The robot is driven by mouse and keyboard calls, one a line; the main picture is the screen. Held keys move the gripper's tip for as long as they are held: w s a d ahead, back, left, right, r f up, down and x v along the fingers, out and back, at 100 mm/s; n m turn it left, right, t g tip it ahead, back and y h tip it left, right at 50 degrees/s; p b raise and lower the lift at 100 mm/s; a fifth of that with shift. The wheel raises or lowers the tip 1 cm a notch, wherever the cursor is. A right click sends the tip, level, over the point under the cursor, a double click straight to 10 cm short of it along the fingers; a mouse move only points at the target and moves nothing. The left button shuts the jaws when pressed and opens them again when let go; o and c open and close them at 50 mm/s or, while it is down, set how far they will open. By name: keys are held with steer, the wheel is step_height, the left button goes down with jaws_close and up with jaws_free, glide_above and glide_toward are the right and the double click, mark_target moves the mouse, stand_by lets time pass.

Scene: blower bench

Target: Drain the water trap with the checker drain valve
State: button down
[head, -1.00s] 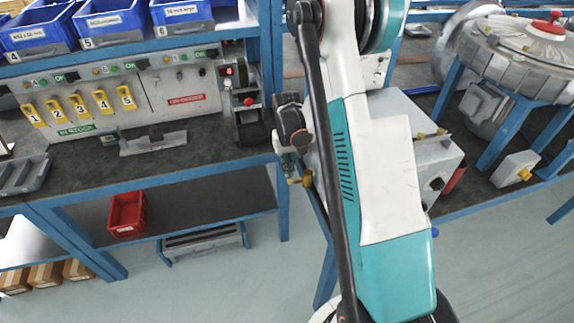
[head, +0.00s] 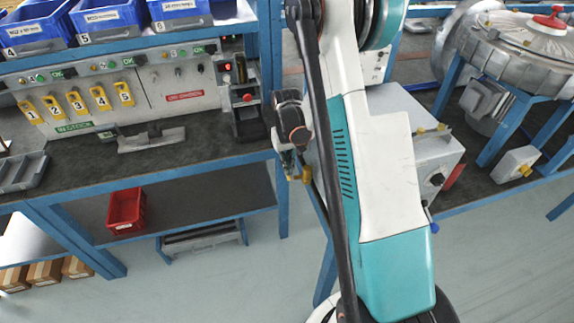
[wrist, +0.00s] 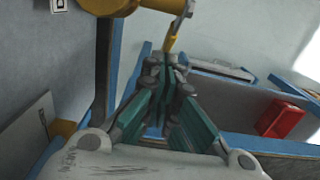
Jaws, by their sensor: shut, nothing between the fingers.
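The checker is a grey box (head: 428,148) on the bench right of my arm in the head view; my arm covers its left part. A small yellow fitting (head: 306,174) shows low at the arm's left edge. In the wrist view a brass-yellow round body (wrist: 108,6) is at the top, with a metal stem and a yellow lever (wrist: 173,35) hanging down from it. I cannot tell the water trap from the valve body. My gripper (wrist: 164,66) is shut and empty, its tips close below the lever. Contact is unclear. The gripper also shows in the head view (head: 287,160).
A blue-framed bench (head: 200,162) with a numbered panel (head: 110,95) stands left. A red bin (head: 126,210) sits on its lower shelf and shows in the wrist view (wrist: 281,119). A large metal blower (head: 515,55) stands right. The floor in front is open.

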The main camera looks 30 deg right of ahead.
steer(key=shift+f+b, duration=0.3)
steer(key=shift+s+a+f+b, duration=0.1)
steer(key=shift+s+f+b, duration=0.15)
steer(key=shift+f+b, duration=0.4)
steer(key=shift+s+a+f+b, duration=0.1)
steer(key=shift+s+f+b, duration=0.15)
steer(key=shift+f+b, duration=0.35)
steer(key=shift+r, duration=0.15)
steer(key=shift+r+p, duration=0.4)
steer(key=shift+r, duration=0.35)
